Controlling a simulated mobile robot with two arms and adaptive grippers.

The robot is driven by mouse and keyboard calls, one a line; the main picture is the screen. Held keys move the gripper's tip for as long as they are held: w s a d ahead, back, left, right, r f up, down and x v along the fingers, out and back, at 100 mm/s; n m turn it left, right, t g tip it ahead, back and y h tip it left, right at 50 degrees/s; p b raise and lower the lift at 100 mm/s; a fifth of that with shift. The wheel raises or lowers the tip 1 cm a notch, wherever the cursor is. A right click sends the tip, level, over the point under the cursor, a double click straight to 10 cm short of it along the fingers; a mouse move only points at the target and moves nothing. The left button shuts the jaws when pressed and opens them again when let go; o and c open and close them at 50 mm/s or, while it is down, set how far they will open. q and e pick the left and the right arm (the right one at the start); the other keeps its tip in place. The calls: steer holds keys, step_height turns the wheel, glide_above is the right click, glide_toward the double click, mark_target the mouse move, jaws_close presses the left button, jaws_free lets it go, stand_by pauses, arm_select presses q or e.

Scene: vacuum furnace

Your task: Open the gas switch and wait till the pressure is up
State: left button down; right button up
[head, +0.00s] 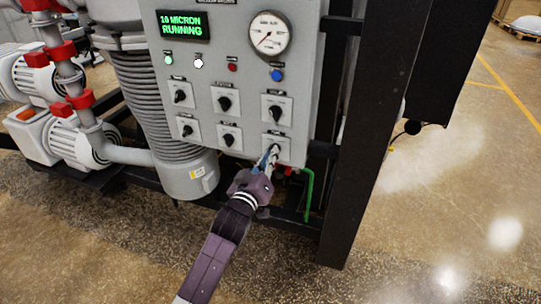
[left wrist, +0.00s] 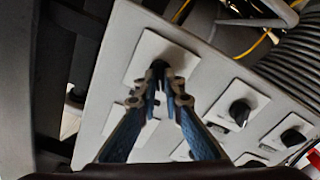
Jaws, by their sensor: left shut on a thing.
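The grey control panel (head: 248,140) carries several black rotary switches on white plates. My left gripper (head: 270,155) reaches up from below to the bottom right switch (head: 275,144); its label is too small to read. In the left wrist view, the blue-padded fingers (left wrist: 160,92) are closed around that switch's black knob (left wrist: 158,68). The fingers partly hide the knob, so its exact angle is unclear. The green display (head: 182,25) reads "10 MICRON RUNNING". My right gripper is in neither view.
A black upright post (head: 362,130) stands right of the panel. A green pipe (head: 309,192) runs below the panel. A ribbed grey cylinder (head: 155,95) and pumps with red fittings (head: 62,130) stand on the left. The floor at right is open.

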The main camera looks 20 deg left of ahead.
arm_select(q)
steer(key=shift+m, duration=0.4)
steer(key=shift+d+m+p, duration=0.15)
steer(key=shift+m+p, duration=1.15)
steer(key=shift+m, duration=4.2)
steer(key=c, duration=2.1)
jaws_free()
